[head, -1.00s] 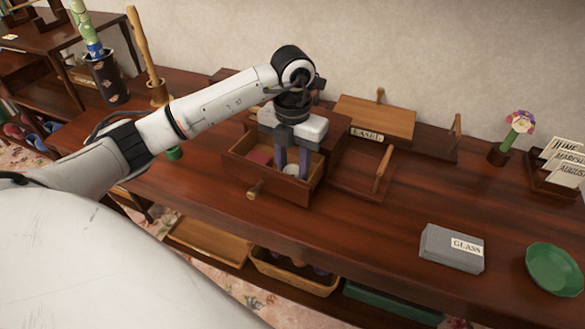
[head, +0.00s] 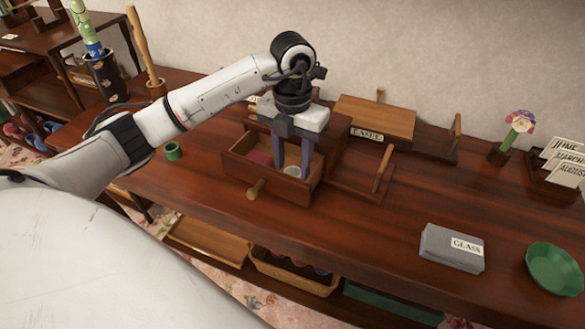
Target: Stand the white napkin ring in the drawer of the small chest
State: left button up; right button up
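The white napkin ring (head: 292,171) is inside the open drawer (head: 245,178) of the small chest, near the drawer's right side. My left gripper (head: 291,170) points down over the drawer, with its two fingers apart on either side of the ring. The fingers look clear of the ring, and part of the ring is hidden by the drawer's front wall. I cannot tell whether the ring stands on its end or its edge. The chest body behind is mostly hidden by my gripper. My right gripper is not in view.
A dark red item (head: 261,157) lies in the drawer's left part. A green ring (head: 173,151) sits on the table to the left. A wooden rack labelled EASEL (head: 375,118) stands right of the chest.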

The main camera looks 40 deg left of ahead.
aim_at(293, 173)
pick_arm(q)
notch_tip(293, 173, up, 9)
jog(key=shift+r, duration=0.15)
